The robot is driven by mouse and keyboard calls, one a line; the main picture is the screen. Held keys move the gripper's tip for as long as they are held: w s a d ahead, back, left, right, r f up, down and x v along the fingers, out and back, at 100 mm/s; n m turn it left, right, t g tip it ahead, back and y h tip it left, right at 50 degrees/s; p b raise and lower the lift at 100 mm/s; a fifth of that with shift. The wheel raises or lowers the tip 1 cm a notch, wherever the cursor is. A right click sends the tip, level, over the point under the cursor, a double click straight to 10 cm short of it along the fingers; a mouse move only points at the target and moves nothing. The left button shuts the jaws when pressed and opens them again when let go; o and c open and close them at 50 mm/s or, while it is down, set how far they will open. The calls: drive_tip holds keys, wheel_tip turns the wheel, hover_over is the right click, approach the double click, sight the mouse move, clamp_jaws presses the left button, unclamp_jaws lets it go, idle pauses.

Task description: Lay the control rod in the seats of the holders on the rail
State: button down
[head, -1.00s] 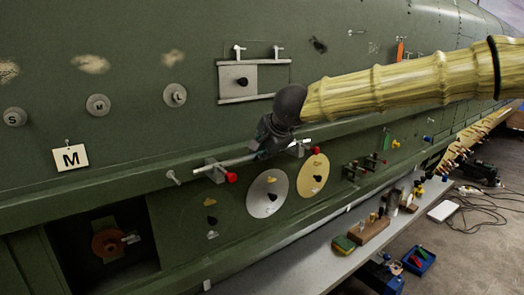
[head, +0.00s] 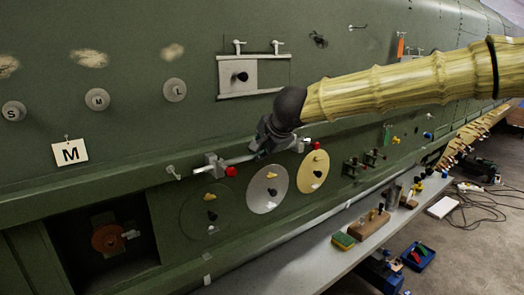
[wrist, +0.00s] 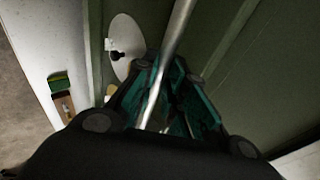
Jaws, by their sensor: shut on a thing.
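My gripper (head: 264,147) is at the rail, between the two holders, and is shut on the control rod. The rod is a thin pale metal bar; part of it (head: 240,160) shows left of my fingers at the left holder. In the wrist view the rod (wrist: 176,38) runs lengthwise between my teal fingers (wrist: 165,75). The left holder (head: 211,165) is a grey block with a red knob. I cannot tell whether the rod touches the seats.
The rail (head: 130,180) runs along the green fuselage. Below it are a silver disc (head: 267,187) and a gold disc (head: 314,172). A peg (head: 173,172) sticks out left of the left holder. A bench (head: 265,276) with blocks stands below.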

drive_tip(key=c, duration=1.4)
unclamp_jaws()
